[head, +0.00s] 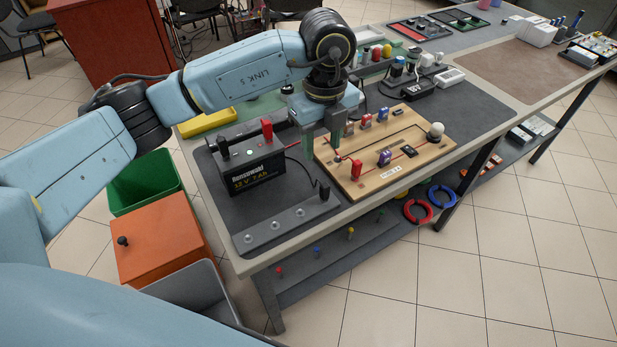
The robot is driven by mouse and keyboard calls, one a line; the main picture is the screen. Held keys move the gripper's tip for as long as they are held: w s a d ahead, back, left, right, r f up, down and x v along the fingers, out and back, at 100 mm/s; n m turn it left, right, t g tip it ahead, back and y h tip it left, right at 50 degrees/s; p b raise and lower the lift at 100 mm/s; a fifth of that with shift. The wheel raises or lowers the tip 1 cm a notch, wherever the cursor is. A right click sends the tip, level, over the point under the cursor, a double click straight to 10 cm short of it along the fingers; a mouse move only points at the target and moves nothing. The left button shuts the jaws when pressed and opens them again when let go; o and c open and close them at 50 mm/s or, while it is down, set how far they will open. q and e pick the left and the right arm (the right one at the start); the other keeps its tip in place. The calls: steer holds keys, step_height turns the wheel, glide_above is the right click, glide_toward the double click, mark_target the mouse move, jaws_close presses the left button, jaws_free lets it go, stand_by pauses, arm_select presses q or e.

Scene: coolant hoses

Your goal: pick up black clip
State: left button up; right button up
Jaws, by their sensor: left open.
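A small black clip (324,190) stands upright at the right end of a grey strip with metal studs (274,236), near the table's front edge. A thin dark lead runs to it from beside the battery. My left gripper (322,146) points down over the left edge of the wooden circuit board (407,169). Its fingers are apart with nothing seen between them. It is behind and above the black clip, not touching it. A black battery (255,168) stands left of the gripper, with a red clip (267,129) on top and another dark piece (223,148) at its left terminal. My right gripper is out of view.
The board carries a red piece (357,168), a purple piece (385,157), a bulb (437,130) and leads. A yellow case (207,123) lies behind the battery. Green (150,183) and orange (158,243) boxes stand left of the table. Bare mat (467,97) lies right of the board.

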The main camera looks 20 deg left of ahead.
mark_target(325, 185)
arm_select(q)
steer(key=f, duration=0.4)
steer(key=d+f, duration=0.1)
steer(key=f, duration=0.1)
steer(key=shift+s+d+f+b, duration=0.1)
steer(key=shift+s+f+b, duration=0.1)
steer(key=shift+f+b, duration=0.5)
steer(key=shift+f, duration=2.9)
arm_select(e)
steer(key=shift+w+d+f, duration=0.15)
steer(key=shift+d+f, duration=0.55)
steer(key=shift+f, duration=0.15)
arm_select(q)
jaws_close()
